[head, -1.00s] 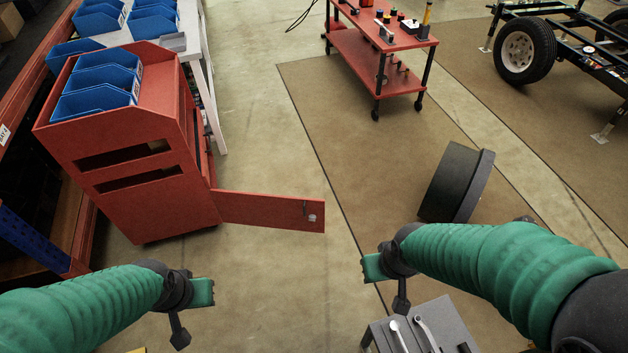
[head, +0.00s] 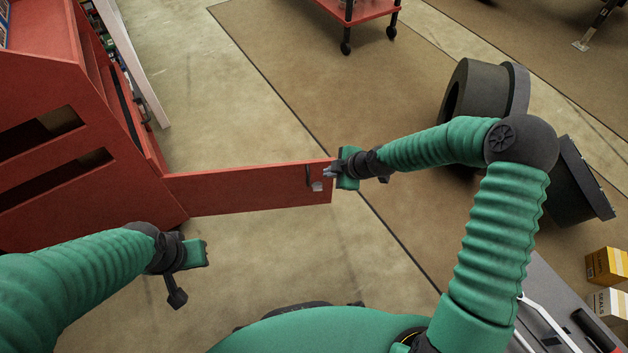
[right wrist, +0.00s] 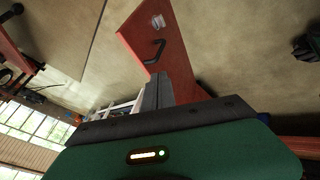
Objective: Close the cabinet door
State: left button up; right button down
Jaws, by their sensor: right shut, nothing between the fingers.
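The red cabinet (head: 60,90) stands at the left. Its red door (head: 240,188) is swung open and reaches right, with a dark handle and a small silver latch plate (head: 317,186) near its free end. My right gripper (head: 330,173) is at the door's free edge, shut and empty; whether it touches the door cannot be told. In the right wrist view the shut fingers (right wrist: 157,92) point toward the door (right wrist: 170,62), whose handle (right wrist: 154,52) shows just beyond them. My left gripper (head: 203,253) is below the door, apart from it; its fingers are not clear.
A red cart (head: 355,10) stands at the top. A grey surface with small boxes (head: 607,266) is at the lower right. The floor below the door is open.

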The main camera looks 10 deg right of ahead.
aim_at(309, 166)
jog(key=b+x, duration=0.1)
jog(key=x, duration=0.2)
jog(key=b+x, duration=0.2)
jog(key=x, duration=0.2)
jog(key=b+x, duration=0.2)
jog(key=x, duration=0.2)
jog(key=shift+w+d+f, duration=0.1)
jog(key=shift+d+f, duration=0.05)
jog(key=shift+d, duration=0.2)
jog(key=w, duration=0.2)
jog(key=w+b, duration=0.1)
jog(key=shift+w+d+r, duration=0.3)
jog(key=shift+r, duration=0.1)
jog(key=shift+w, duration=0.1)
